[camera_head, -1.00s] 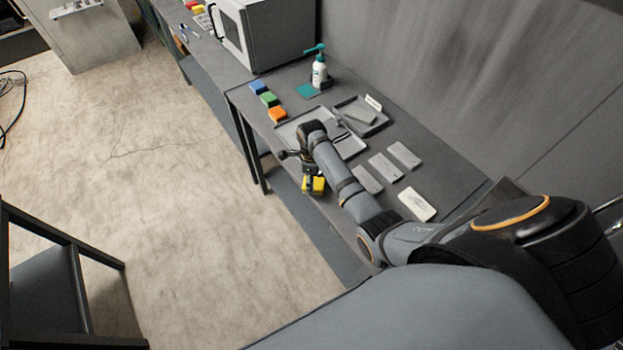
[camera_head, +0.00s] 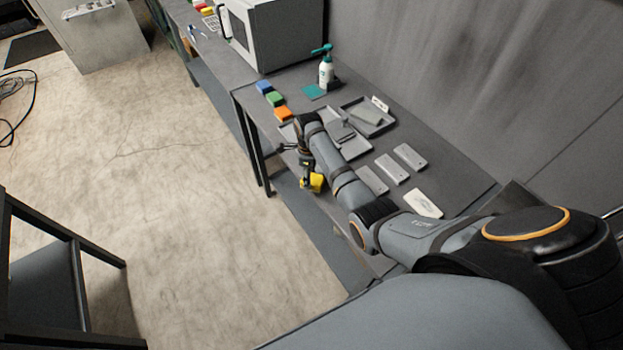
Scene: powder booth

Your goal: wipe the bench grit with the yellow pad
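The yellow pad (camera_head: 314,184) is at the fingertips of my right gripper (camera_head: 308,171), at the bench's front edge. The gripper looks shut on it, though the fingers are small and partly hidden. The pad looks tilted and apart from the bench top, but its height is hard to judge. The grey bench (camera_head: 455,181) runs along the wall. I cannot make out grit on it; my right arm covers part of the bench. My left gripper is not in view.
Blue (camera_head: 264,87), green (camera_head: 274,99) and orange (camera_head: 284,113) blocks line the front edge. Several flat plates (camera_head: 410,156) lie to the right.

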